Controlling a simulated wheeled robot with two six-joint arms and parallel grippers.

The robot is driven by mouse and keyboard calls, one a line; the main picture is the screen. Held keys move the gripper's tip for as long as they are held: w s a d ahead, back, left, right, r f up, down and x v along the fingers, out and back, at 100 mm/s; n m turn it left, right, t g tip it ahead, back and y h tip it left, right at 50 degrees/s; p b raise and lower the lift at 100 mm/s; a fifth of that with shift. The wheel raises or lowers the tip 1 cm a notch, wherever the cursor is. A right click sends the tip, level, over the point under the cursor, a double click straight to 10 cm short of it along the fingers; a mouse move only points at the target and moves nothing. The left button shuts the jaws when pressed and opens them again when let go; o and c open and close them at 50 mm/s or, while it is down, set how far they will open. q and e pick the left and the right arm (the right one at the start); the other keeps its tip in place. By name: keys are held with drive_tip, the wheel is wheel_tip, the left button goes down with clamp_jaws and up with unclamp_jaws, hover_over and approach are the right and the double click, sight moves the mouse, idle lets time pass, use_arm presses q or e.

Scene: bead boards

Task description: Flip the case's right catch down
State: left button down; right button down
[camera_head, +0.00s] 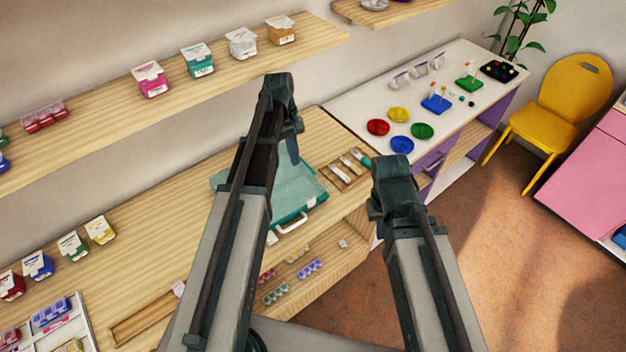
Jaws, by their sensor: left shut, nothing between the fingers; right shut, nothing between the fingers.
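The teal case (309,185) lies on the wooden worktop, with its pale handle (292,223) on the front edge. My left arm hides much of its left part. The right catch is too small to make out on the front edge, so I cannot tell its position. My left gripper (293,152) is shut and empty, with its fingers pointing down above the back part of the case. My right gripper (377,212) is shut and empty, to the right of the case, in front of the worktop's right end.
A wooden tray (337,176) with small items lies right of the case. A white table (360,107) with coloured dishes stands beyond. A shelf (215,82) with bead boxes runs above the worktop. A yellow chair (556,108) stands at the right; the floor before it is clear.

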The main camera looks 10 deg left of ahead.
sight(302, 190)
idle(0.4)
use_arm(q)
drive_tip(key=b+x, duration=1)
drive_tip(key=x, duration=0.1)
drive_tip(key=shift+b, duration=0.35)
drive_tip(key=shift+s+d+r+p, duration=0.25)
drive_tip(key=shift+s+d, duration=0.3)
drive_tip(key=shift+s+d+r+p, duration=0.2)
drive_tip(key=shift+s+d+r, duration=0.05)
drive_tip(key=shift+s+d, duration=0.5)
drive_tip(key=shift+d, duration=0.05)
drive_tip(key=shift+w, duration=0.1)
